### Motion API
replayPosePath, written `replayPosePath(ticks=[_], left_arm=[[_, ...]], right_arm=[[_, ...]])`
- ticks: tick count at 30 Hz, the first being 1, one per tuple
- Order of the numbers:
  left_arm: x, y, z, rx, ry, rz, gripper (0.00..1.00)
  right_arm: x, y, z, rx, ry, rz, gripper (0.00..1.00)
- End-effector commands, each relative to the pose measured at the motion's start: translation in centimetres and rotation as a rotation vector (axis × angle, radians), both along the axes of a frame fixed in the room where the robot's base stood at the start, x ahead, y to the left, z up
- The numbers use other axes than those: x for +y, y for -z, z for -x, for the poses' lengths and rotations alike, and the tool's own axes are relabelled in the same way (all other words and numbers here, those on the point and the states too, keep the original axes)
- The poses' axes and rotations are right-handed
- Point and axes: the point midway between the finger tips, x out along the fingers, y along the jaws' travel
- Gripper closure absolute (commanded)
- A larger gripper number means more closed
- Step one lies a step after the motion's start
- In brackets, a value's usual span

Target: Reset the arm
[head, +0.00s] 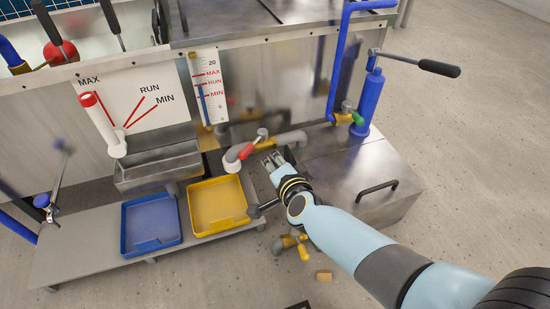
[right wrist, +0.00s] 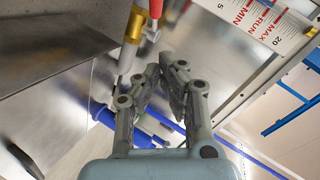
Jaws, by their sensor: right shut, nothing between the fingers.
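My right gripper (head: 270,160) is shut and empty. My right arm reaches in from the lower right of the head view, and the gripper is just right of a small red-handled valve (head: 249,150) on the grey pipe. In the right wrist view the shut fingers (right wrist: 168,72) point up toward a brass fitting (right wrist: 135,25) and the red handle (right wrist: 156,8), with no clear contact visible. My left gripper is not in view.
A lever with a red tip (head: 89,100) stands by a MAX/RUN/MIN plate. A gauge (head: 210,88) is to its right. A blue tray (head: 151,240) and a yellow tray (head: 218,222) lie on the grey shelf. A metal box with a handle (head: 377,187) stands at right.

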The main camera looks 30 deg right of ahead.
Motion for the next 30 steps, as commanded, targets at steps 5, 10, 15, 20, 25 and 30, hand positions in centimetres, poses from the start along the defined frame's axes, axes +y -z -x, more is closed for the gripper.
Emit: replayPosePath(ticks=[5, 10, 15, 20, 25, 30], left_arm=[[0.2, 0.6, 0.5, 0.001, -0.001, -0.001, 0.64], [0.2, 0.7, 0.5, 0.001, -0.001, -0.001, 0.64], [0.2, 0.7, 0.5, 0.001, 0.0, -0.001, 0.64], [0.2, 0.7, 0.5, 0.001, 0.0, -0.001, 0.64], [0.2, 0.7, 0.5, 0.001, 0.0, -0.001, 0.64], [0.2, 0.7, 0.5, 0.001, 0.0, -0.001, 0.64]], right_arm=[[0.2, -0.3, 0.6, 0.0, 0.0, -0.001, 1.0], [0.1, 0.5, 1.6, 0.017, -0.001, 0.002, 1.0], [-2.2, 4.2, 9.0, 0.123, -0.044, 0.073, 1.0], [-2.6, 8.1, 19.7, 0.392, -0.398, 0.29, 1.0], [-3.7, 10.1, 28.0, 0.649, -0.703, 0.469, 1.0], [-5.9, 10.5, 33.3, 0.861, -0.912, 0.605, 1.0]])
